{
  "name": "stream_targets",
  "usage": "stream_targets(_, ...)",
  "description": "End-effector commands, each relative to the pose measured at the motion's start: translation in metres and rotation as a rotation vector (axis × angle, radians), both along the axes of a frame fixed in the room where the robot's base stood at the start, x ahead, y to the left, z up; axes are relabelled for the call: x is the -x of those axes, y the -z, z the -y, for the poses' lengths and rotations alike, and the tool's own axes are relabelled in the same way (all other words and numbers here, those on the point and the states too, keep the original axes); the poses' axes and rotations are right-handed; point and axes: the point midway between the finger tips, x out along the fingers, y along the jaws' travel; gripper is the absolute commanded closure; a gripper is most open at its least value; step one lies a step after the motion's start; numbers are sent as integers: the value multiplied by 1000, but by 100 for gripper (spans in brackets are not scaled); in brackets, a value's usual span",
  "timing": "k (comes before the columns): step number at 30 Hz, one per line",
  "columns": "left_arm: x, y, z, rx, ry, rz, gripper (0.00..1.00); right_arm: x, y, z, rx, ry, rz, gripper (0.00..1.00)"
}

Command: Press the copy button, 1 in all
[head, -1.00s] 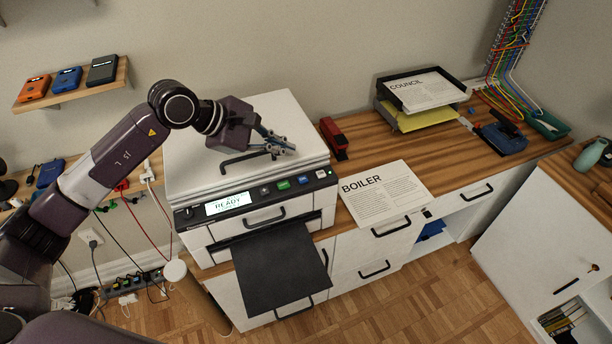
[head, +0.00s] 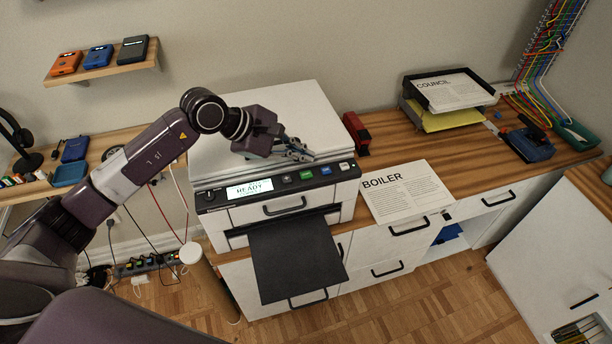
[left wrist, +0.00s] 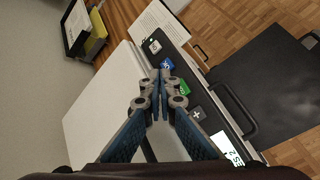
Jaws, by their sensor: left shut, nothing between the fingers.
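The white copier (head: 330,105) stands on the wooden cabinet top. Its dark front panel has a lit screen (head: 249,189) reading READY, then a dark button (head: 286,179), a green button (head: 306,175), a blue button (head: 326,170) and a pale one (head: 345,166). My left gripper (head: 306,156) is shut and empty, above the lid's front edge just behind the green button. In the left wrist view its tips (left wrist: 161,80) show beside the green button (left wrist: 185,87) and blue button (left wrist: 168,64); contact cannot be told. My right gripper is out of view.
A black output tray (head: 295,260) sticks out below the panel. A BOILER sheet (head: 407,193) lies right of the copier, and a red stapler-like object (head: 356,134) stands behind it. A paper tray (head: 450,88) is at the back right.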

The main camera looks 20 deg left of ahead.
Motion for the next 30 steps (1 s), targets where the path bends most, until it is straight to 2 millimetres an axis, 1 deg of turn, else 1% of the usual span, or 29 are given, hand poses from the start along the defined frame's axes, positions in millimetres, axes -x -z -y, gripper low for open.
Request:
stream_targets(1,0,11,0,0,0,-2,100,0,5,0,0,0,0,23)
stream_targets(3,0,23,0,-1,1,2,100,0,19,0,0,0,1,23)
stream_targets(7,0,32,0,0,0,1,100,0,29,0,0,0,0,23)
stream_targets(10,0,34,0,0,0,1,100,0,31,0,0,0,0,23)
stream_targets(30,0,33,0,0,0,1,100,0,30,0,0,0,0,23)
